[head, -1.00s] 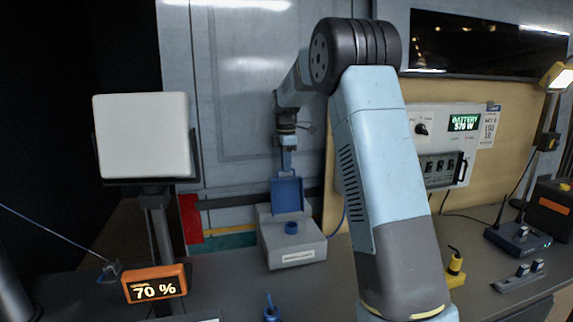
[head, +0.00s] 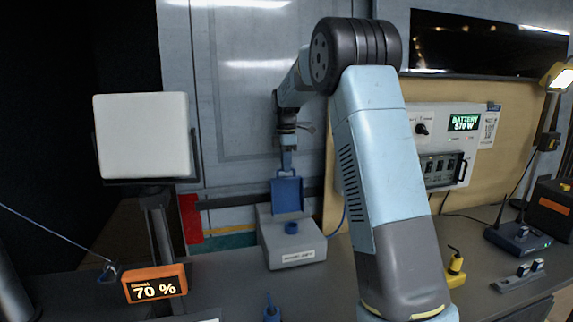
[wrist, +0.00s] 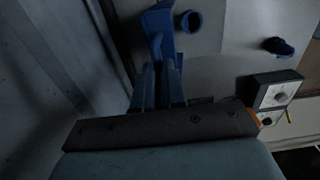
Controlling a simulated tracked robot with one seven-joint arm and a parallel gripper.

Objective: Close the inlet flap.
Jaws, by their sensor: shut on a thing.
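The inlet flap (head: 287,196) is a blue square lid that stands upright, open, at the back of a grey inlet box (head: 296,250). A blue round inlet (head: 291,228) sticks up from the box top in front of it. In the wrist view the inlet shows as a blue ring (wrist: 191,21), and the flap (wrist: 158,22) is seen nearly edge-on. My gripper (head: 287,171) points down at the flap's top edge. Its blue fingers (wrist: 158,75) are shut on the flap's upper part. The exact contact is dark and partly hidden.
A yellow part (head: 455,270) stands on the bench to the right. A blue fitting (head: 271,308) is at the front edge. An orange display (head: 155,284) reads 70 %. A grey wall panel (head: 250,110) rises close behind the box.

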